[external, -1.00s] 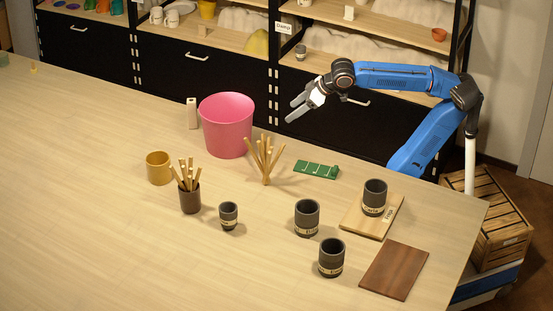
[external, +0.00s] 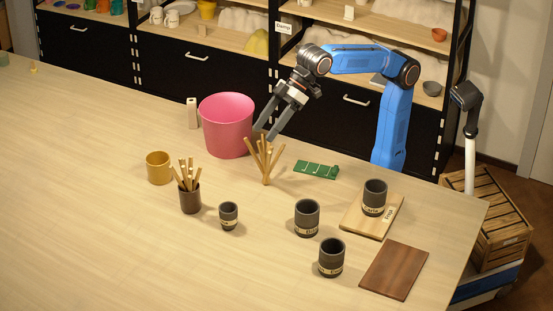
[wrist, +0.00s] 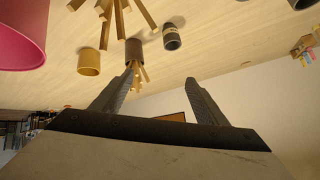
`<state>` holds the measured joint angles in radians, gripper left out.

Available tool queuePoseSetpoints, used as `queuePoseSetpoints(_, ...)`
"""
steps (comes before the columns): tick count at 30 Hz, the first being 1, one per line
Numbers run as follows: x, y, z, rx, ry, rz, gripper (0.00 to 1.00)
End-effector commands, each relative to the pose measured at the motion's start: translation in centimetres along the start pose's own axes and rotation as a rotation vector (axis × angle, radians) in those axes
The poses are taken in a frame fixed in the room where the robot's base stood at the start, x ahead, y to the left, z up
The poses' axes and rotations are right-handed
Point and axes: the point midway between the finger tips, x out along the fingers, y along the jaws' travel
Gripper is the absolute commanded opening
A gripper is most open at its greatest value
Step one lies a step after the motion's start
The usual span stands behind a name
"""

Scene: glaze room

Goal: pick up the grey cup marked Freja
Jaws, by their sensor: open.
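Several dark grey cups with pale name bands stand upright on the table. A small cup (external: 228,216) is left of centre, a larger cup (external: 307,218) is to its right, and another cup (external: 331,258) is nearer the front. One more cup (external: 375,198) stands on a light wooden board (external: 351,222). The names are too small to read surely, so I cannot tell which is Freja. My gripper (external: 265,134) is open and empty above the table's far side, by the pink bucket, away from the cups. In the wrist view the small cup (wrist: 172,37) shows beyond my fingers (wrist: 157,95).
The pink bucket (external: 226,128) and a wooden peg stand (external: 265,162) are close to my gripper. A mustard pot (external: 158,168), a brown holder with sticks (external: 190,200), a green rack (external: 317,170) and a dark board (external: 394,270) are also on the table. The table's left is mostly clear.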

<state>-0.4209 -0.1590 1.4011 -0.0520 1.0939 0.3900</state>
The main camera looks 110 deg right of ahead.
Motion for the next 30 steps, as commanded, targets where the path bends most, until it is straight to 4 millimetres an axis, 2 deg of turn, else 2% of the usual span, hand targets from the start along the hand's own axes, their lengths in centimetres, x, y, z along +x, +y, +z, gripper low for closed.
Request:
queuePoseSetpoints(1,1.2,-2.5,-0.4,-0.018,-0.02,-0.017,0.67)
queuePoseSetpoints(3,2.9,-4.8,-0.6,-0.031,-0.048,-0.015,0.67)
queuePoseSetpoints(6,5.8,-6.6,-0.6,-0.042,-0.092,0.023,0.67)
queuePoseSetpoints(8,7.7,-7.2,-0.5,-0.045,-0.117,0.06,0.67)
queuePoseSetpoints(12,11.7,-7.4,-0.1,-0.046,-0.162,0.158,0.67)
queuePoseSetpoints(15,13.6,-7.3,0.1,-0.045,-0.181,0.213,0.67)
queuePoseSetpoints(23,15.9,-6.9,0.5,-0.043,-0.196,0.265,0.67)
queuePoseSetpoints(30,19.6,-5.8,1.2,-0.042,-0.196,0.264,0.67)
